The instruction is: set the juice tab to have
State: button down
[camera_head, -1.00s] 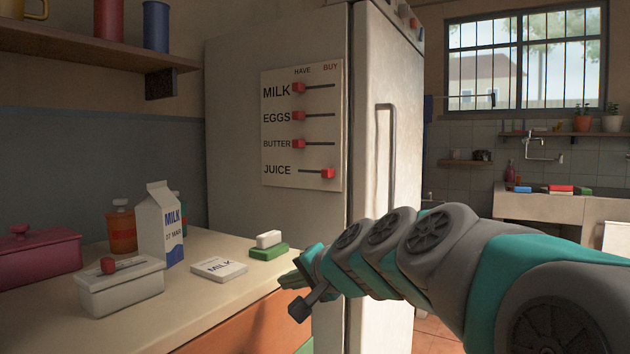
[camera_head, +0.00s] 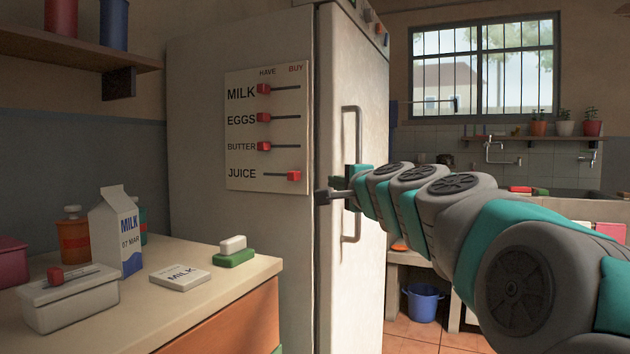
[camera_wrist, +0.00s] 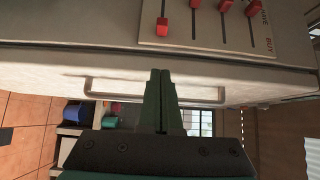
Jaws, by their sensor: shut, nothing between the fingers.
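The slider board (camera_head: 268,130) is on the side of the fridge, with HAVE on the left and BUY on the right. The red juice tab (camera_head: 294,176) is at the right, BUY end of its slot. The milk tab (camera_head: 264,89), eggs tab (camera_head: 264,118) and butter tab (camera_head: 264,146) are at the left, HAVE end. My gripper (camera_head: 320,196) is shut and empty, to the right of and slightly below the juice tab, apart from it. In the wrist view, my gripper (camera_wrist: 160,75) points toward the board, and the juice tab (camera_wrist: 162,26) is just beyond the fingertips.
The fridge handle (camera_head: 346,130) is close beside my gripper. Space in front of the board is clear.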

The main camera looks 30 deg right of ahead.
send_near(299, 176)
jog(key=w+d, duration=0.2)
jog(key=d, duration=0.1)
jog(key=w, duration=0.1)
jog(key=w+a, duration=0.1)
jog(key=shift+w+a, duration=0.2)
jog(key=shift+w, duration=0.15)
jog(key=shift+w+a+f, duration=0.1)
jog(key=shift+w+a, duration=0.35)
jog(key=shift+w, duration=0.1)
jog(key=w+a+p, duration=0.1)
jog(key=w+a, duration=0.1)
jog(key=w+a+p, duration=0.2)
jog(key=w, duration=0.1)
jog(key=w+a+p, duration=0.1)
jog(key=w+a, duration=0.1)
jog(key=shift+w, duration=0.25)
jog(key=shift+s+d, duration=0.1)
jog(key=shift+d, duration=0.05)
